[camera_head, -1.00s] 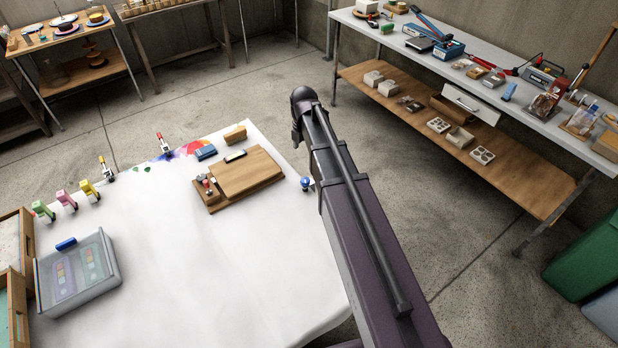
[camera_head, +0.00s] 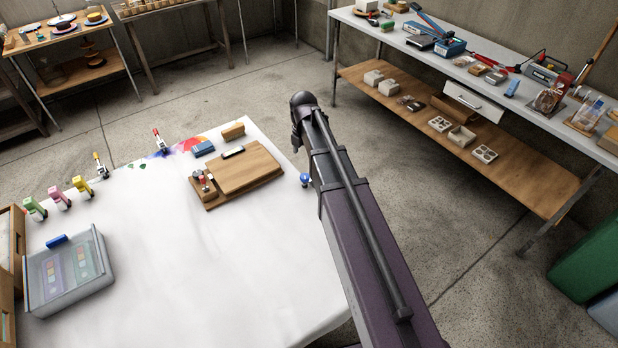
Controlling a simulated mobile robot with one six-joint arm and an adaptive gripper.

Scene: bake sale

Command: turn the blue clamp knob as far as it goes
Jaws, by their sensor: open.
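The blue clamp knob (camera_head: 305,179) is small and round, with a pale part beneath it. It sits at the right edge of the white-covered table (camera_head: 240,270), just left of my arm in the picture. My arm reaches up from the bottom right to a dark rounded joint, which appears above the knob in the picture. My gripper's fingers do not show; the arm hides whatever lies behind it. No contact with the knob is visible, and I cannot tell which way the knob is turned.
A wooden board (camera_head: 248,168) lies left of the knob. A clear lidded box (camera_head: 70,290) and green, pink and yellow clamps (camera_head: 83,186) stand at the table's left. A long workbench (camera_head: 440,62) stands at right. Concrete floor is open between table and bench.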

